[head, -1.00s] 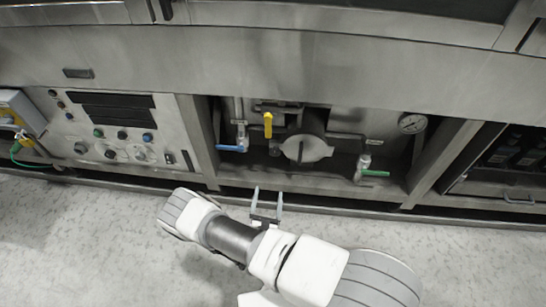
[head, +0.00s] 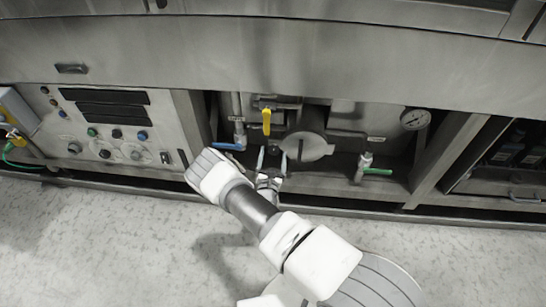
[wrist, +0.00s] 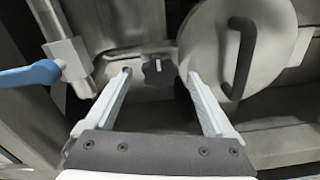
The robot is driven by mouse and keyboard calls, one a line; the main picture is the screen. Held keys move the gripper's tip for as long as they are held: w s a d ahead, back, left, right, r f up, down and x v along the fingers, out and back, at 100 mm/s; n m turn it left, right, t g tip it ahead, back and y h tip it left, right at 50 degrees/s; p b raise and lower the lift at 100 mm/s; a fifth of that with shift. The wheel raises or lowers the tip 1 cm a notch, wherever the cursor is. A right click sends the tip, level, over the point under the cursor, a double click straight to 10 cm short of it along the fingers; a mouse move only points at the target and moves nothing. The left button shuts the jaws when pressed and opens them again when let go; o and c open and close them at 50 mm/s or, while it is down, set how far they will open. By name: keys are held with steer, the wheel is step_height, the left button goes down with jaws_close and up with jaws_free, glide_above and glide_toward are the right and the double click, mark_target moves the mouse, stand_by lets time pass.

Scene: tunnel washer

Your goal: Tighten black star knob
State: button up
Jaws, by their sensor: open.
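The black star knob (wrist: 159,71) shows in the wrist view, on the metal wall just left of a round cover. It lies beyond my open fingertips and between them as seen from the wrist. My gripper (wrist: 158,75) is open, with nothing between its fingers. In the head view my gripper (head: 272,157) reaches into the recess in front of the round cover. In that view the knob is hard to make out between the fingers. I cannot tell whether a finger touches it.
The round cover (wrist: 240,45) has a black handle. A blue-handled valve (wrist: 30,77) stands close on the left. A yellow lever (head: 266,121) is above, and a green-handled valve (head: 375,171) and a gauge (head: 414,119) are on the right. Open floor lies in front.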

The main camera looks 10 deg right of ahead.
steer(key=shift+w, duration=0.3)
steer(key=c, duration=1.4)
